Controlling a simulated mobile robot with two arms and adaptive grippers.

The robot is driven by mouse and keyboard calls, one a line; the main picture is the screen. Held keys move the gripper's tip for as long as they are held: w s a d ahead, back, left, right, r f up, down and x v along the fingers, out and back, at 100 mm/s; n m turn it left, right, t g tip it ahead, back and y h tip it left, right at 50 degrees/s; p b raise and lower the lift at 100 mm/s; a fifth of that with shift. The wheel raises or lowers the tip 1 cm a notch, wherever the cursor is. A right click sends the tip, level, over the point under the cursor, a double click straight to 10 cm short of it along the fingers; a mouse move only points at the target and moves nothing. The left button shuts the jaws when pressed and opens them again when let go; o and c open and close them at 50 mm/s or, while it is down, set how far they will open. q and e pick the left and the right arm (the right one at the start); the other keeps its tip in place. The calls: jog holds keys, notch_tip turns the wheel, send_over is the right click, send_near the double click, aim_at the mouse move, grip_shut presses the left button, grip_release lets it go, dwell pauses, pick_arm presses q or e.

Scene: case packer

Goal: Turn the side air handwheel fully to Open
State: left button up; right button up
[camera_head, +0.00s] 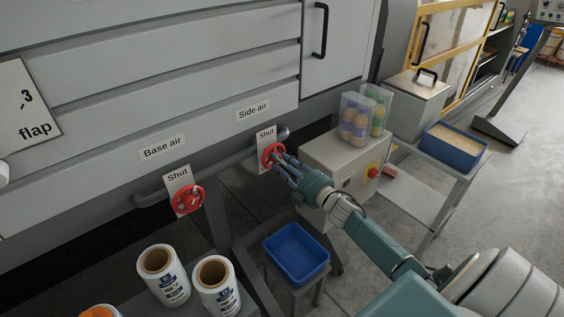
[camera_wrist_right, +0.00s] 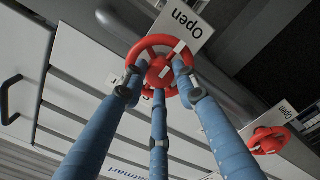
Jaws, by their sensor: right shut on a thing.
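The side air handwheel (camera_head: 266,156) is a small red wheel under the "Side air" label (camera_head: 253,111), with a plate reading "Shut" (camera_head: 265,135) above it. My right gripper (camera_head: 279,163) is at this wheel, its blue fingers closed on it. In the right wrist view the fingers (camera_wrist_right: 160,88) reach around the red wheel (camera_wrist_right: 160,71), and the plate beside it reads "Open" (camera_wrist_right: 184,20). A white mark shows on the wheel near that word. The fingers hide part of the wheel. My left gripper is not in view.
The red base air handwheel (camera_head: 187,199) is to the left, with its own "Shut" plate (camera_head: 178,180). A grey box with a red button (camera_head: 373,172) stands close right of my gripper. A blue bin (camera_head: 296,253) and white rolls (camera_head: 163,275) are below.

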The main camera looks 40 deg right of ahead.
jog(key=shift+a+f, duration=0.25)
jog(key=shift+a, duration=0.05)
jog(key=o, duration=1)
jog(key=shift+o, duration=0.7)
jog(key=shift+r, duration=0.2)
jog(key=s, duration=1.2)
jog(key=shift+d, duration=0.45)
